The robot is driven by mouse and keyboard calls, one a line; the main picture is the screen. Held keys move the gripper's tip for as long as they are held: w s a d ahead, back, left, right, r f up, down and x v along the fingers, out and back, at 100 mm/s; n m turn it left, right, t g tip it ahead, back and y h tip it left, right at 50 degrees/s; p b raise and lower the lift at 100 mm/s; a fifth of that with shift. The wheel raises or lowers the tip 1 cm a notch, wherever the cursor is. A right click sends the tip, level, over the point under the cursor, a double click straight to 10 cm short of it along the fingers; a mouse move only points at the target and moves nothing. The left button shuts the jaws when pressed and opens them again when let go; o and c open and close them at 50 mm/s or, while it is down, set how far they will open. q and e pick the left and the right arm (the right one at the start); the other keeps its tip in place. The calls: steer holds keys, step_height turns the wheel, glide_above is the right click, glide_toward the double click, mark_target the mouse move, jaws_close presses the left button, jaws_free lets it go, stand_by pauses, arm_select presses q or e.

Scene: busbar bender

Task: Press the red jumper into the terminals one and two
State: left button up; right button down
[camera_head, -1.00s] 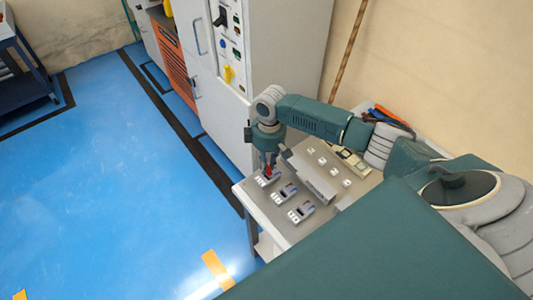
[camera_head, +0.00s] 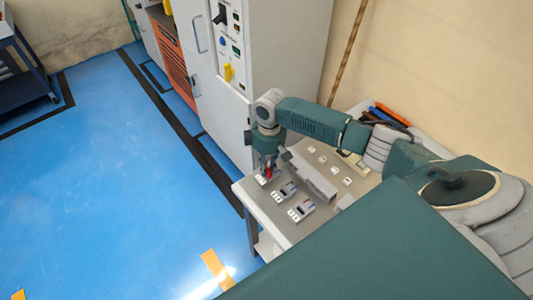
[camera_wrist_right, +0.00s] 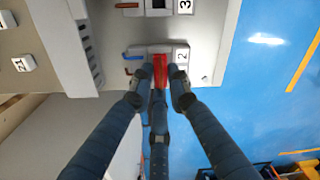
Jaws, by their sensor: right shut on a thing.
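My right gripper (camera_head: 268,168) points down over the farthest of several terminal blocks on the table. In the right wrist view the gripper (camera_wrist_right: 157,88) is shut on the red jumper (camera_wrist_right: 160,68), which lies between its fingertips. The jumper overlaps a grey terminal block (camera_wrist_right: 182,56) marked 2. A blue piece (camera_wrist_right: 134,54) and a red-brown piece (camera_wrist_right: 134,72) stick out from that block's left side. The jumper's lower end and the terminal openings are hidden, so I cannot tell how deep it sits. My left gripper is not in view.
Another block (camera_wrist_right: 184,6) marked 3 stands beside it. In the head view two more blocks (camera_head: 285,190) and a raised grey rail (camera_head: 314,180) share the table (camera_head: 258,205). A tall grey cabinet (camera_head: 285,60) stands behind.

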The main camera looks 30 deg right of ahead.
steer(key=shift+f, duration=0.25)
steer(key=c, duration=1.6)
jaws_free()
steer(key=r, duration=1.2)
steer(key=shift+d, duration=0.25)
steer(key=shift+f, duration=0.1)
